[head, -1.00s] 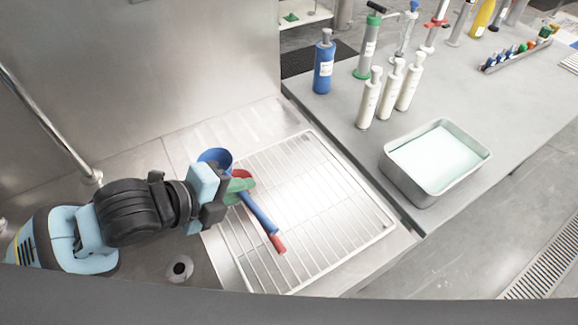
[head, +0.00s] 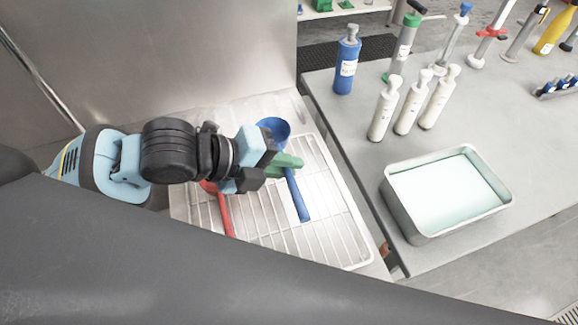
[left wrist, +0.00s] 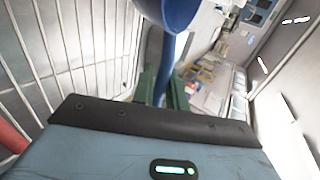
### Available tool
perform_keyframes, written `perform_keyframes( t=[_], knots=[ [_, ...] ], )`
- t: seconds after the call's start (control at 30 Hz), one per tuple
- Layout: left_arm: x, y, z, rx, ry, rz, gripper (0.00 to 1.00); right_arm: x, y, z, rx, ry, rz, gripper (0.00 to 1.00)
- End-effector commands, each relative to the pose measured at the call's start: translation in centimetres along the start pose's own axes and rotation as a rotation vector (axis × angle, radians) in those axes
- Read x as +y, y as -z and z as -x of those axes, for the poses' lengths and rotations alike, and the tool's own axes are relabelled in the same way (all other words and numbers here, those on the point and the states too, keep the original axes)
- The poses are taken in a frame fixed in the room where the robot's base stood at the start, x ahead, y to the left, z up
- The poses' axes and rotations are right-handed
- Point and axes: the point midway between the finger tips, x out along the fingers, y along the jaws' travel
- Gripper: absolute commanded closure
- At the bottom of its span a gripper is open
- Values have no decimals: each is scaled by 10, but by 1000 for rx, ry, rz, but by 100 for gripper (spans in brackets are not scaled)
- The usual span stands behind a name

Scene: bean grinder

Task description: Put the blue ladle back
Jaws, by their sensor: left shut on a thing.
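The blue ladle (head: 299,196) is in my left gripper (head: 286,163), which is shut on its handle with green fingers. Its round bowl points to the back and its handle points to the front, over the white wire rack (head: 340,225). In the left wrist view the ladle (left wrist: 170,12) stands between the green fingers (left wrist: 160,88), with the rack wires at the left. I cannot tell whether the ladle touches the rack. A red ladle (head: 224,212) lies on the rack, left of the blue one, partly hidden by my gripper. My right gripper is not in view.
Right of the rack is a grey counter (head: 340,130). A metal tray with pale liquid (head: 410,215) stands near its front edge. Several white bottles (head: 384,108) and a blue bottle (head: 347,65) stand behind it. A metal wall (head: 150,60) rises behind the rack.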

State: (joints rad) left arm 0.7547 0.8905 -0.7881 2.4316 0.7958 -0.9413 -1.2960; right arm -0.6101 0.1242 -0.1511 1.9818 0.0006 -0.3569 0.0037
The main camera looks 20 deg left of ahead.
Motion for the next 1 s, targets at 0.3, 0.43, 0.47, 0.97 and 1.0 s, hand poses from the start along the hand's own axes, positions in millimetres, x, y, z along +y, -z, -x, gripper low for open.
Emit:
perform_keyframes(
  t=[0.3, 0.43, 0.47, 0.97, 1.0],
  knots=[
    [3, 0, -2, 0, 0, 1, 100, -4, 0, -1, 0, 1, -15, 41],
    [19, 1, -12, 3, -4, 6, 100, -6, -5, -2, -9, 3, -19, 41],
    [24, 1, -15, 2, -4, 6, 100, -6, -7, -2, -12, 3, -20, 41],
    [54, 0, -36, -1, 1, -1, 100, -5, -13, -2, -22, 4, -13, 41],
    [57, 0, -38, 0, 0, 0, 100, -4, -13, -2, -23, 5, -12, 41]
  ],
)
